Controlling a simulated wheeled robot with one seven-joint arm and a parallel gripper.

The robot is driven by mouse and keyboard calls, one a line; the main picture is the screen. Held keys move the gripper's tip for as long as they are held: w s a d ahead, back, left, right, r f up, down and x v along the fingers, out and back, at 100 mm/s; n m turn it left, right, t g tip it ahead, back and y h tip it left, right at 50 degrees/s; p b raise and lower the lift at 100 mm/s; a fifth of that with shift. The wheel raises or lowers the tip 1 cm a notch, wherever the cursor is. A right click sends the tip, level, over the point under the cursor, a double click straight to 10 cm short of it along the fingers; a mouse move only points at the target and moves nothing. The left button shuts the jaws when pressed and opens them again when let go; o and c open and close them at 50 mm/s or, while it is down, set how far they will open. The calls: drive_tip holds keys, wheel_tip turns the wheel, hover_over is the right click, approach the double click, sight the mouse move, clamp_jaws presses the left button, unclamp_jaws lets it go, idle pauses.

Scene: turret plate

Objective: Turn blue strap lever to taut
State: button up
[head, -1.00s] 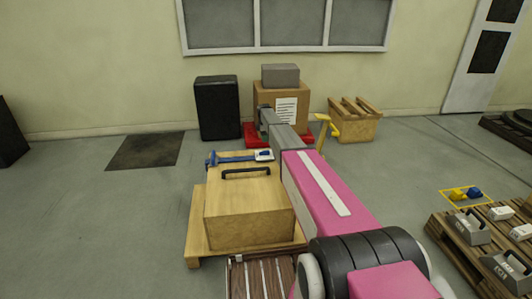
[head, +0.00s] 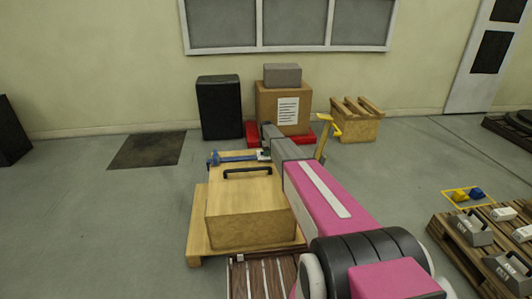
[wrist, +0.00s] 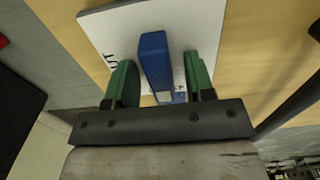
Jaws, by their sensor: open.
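The blue lever (wrist: 155,58) stands over a white plate (wrist: 105,30) in the wrist view. The letters "UT" show at the plate's left side, and more print is partly hidden near the lever's base. My gripper (wrist: 159,72) is open, with one green finger on each side of the lever. A gap shows on both sides, so neither finger visibly touches it. In the head view the blue strap (head: 238,157) runs across the far top of a wooden crate (head: 250,232). There my arm's end covers most of the plate and the lever.
A black handle (head: 247,170) rises from the crate top near the strap. The crate stands on a pallet (head: 198,235). Behind are a cardboard box (head: 268,105) on a red base, a yellow handle (head: 322,130) and a black cabinet (head: 219,107).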

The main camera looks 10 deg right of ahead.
clamp_jaws()
drive_tip(key=shift+m, duration=0.3)
drive_tip(key=m, duration=0.3)
drive_tip(key=shift+m, duration=0.3)
drive_tip(key=m, duration=0.4)
drive_tip(key=shift+m, duration=0.3)
drive_tip(key=m, duration=0.4)
drive_tip(key=shift+r, duration=0.1)
drive_tip(key=shift+m, duration=2.5)
